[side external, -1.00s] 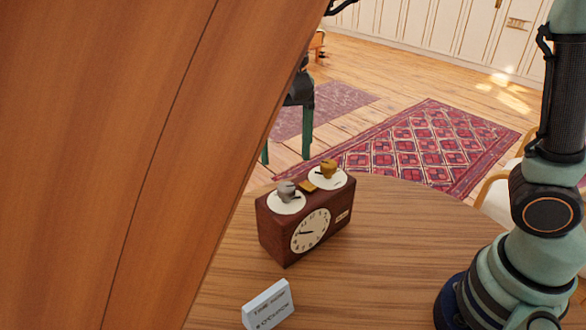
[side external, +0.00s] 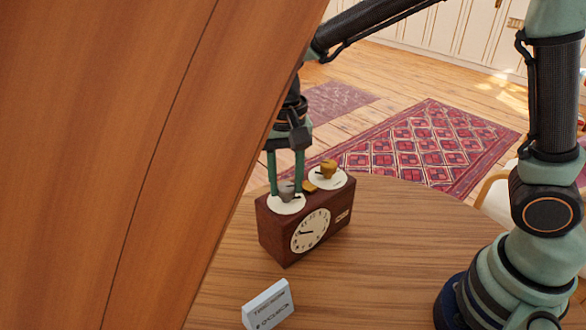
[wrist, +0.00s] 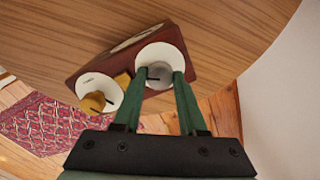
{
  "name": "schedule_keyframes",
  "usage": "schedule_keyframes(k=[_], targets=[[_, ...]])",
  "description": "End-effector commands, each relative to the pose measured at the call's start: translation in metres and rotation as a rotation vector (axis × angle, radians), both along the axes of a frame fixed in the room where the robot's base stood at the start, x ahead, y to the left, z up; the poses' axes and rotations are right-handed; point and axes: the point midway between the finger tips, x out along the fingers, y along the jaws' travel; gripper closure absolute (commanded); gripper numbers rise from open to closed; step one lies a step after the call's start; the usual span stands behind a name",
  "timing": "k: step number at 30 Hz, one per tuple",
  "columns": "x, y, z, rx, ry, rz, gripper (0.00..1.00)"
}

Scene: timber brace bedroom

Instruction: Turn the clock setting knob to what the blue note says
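A dark red-brown clock box (side external: 275,235) with a round cream dial (side external: 310,231) stands on the wooden table. On its top are a grey knob (side external: 286,187) on a white disc at left and a brass knob (side external: 327,169) on another white disc at right. My gripper (side external: 285,191) points down with one finger each side of the grey knob. In the wrist view, the grey knob (wrist: 160,72) sits between the fingertips (wrist: 161,75); firm contact is not clear. The brass knob (wrist: 94,101) is outside them. The pale blue note (side external: 268,303) stands in front; its small print is hard to read.
A large wooden panel (side external: 130,150) fills the left of the side view and hides part of the table and arm. A small brass piece (side external: 308,187) lies between the knobs. The table (side external: 410,235) is clear right of the clock. A patterned rug (side external: 430,145) lies on the floor.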

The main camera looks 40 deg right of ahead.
Motion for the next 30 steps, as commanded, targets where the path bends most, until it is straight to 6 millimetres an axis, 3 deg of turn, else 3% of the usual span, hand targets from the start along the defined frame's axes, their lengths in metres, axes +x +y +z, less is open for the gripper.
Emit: schedule_keyframes(k=[14,30], targets=[[0.0,-0.0001,0.0007,0.0,0.0,0.088,1.0],[0.0003,-0.0002,0.0012,-0.001,-0.001,0.554,1.0]])
